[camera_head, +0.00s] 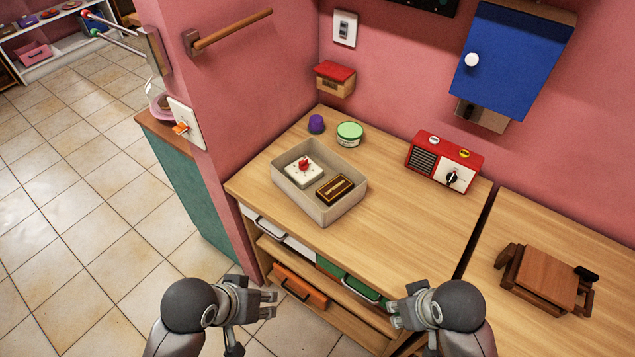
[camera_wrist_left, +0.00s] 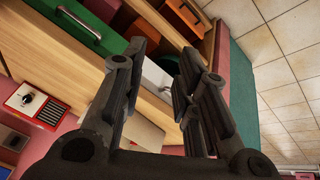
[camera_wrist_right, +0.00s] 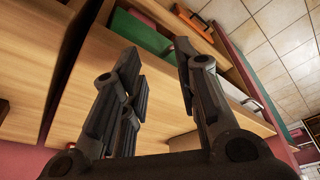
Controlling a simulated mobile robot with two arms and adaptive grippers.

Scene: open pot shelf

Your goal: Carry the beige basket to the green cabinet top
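The beige basket (camera_head: 335,207) is an open box on the wooden counter, near its left front edge. It holds a white item with a red knob (camera_head: 304,168) and a dark brown box (camera_head: 335,188). The green cabinet (camera_head: 186,182) stands at the left beyond the pink wall end; only a strip of its top (camera_head: 158,127) shows. My left gripper (camera_head: 272,304) is open and empty in front of the counter, below the basket. My right gripper (camera_head: 394,314) is open and empty, further right before the counter front. Neither touches the basket.
A purple cup (camera_head: 316,124) and a green-lidded tub (camera_head: 349,133) stand behind the basket. A red radio (camera_head: 444,162) is at the back right. A pink wall end (camera_head: 235,110) separates counter and cabinet. A pink dish (camera_head: 161,105) sits on the cabinet top. Tiled floor lies open left.

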